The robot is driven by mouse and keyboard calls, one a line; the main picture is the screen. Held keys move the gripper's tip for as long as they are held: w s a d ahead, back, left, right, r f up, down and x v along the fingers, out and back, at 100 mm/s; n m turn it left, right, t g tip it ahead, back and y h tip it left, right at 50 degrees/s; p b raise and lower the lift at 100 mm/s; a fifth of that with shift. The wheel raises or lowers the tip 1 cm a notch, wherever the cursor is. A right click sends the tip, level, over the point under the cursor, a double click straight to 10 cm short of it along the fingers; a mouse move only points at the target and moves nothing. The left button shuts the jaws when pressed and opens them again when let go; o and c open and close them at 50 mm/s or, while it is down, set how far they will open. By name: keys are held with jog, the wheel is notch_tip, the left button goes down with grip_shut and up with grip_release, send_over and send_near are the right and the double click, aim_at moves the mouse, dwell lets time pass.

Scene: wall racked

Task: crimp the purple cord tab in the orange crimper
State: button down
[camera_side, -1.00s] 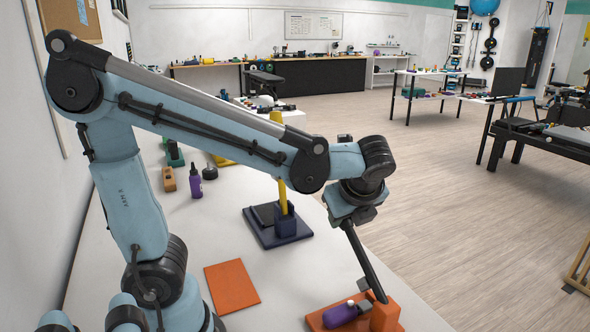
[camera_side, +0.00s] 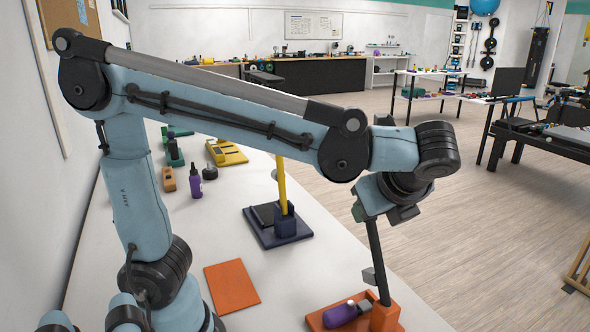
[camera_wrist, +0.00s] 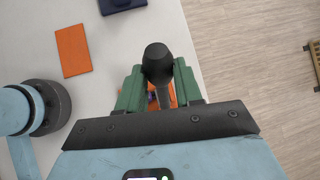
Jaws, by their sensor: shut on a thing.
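The orange crimper (camera_side: 386,318) stands near the table's front edge, with a black lever (camera_side: 377,255) rising from its block. The lever is near upright, leaning slightly left, with a small grey piece (camera_side: 369,276) on it held clear of the base. The purple cord tab (camera_side: 339,315) lies at the crimper's base, left of the block, its grey end towards the block. My gripper (camera_wrist: 158,84) has its green fingers shut around the lever's black knob (camera_wrist: 158,60). In the wrist view the knob and fingers hide most of the crimper and tab.
An orange mat (camera_side: 231,287) lies flat to the left. A navy fixture (camera_side: 285,228) with an upright yellow lever (camera_side: 282,184) stands behind.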

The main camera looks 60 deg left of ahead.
jog(key=shift+d+f, duration=0.15)
jog(key=shift+d, duration=0.05)
jog(key=c, duration=0.8)
grip_release()
jog(key=shift+a, duration=0.1)
jog(key=v, duration=1.2)
jog(key=a+f+n+t+h, duration=0.1)
jog(key=a+f+n+h, duration=0.1)
jog(key=f+n, duration=0.3)
jog(key=s+a+f+n+t+h, duration=0.1)
jog(key=a+f+n+t+h, duration=0.1)
jog(key=a+f+n, duration=0.3)
jog(key=a+f+n+t+h, duration=0.1)
jog(key=a+f+n+h, duration=0.2)
jog(key=f+n, duration=0.3)
jog(key=shift+s+a+f+n+t+h, duration=0.1)
jog(key=shift+s+a+n+t+h, duration=0.2)
jog(key=shift+n, duration=0.4)
jog(key=shift+s+a+n+t+h, duration=0.1)
jog(key=shift+a+n, duration=0.35)
jog(key=shift+n, duration=0.25)
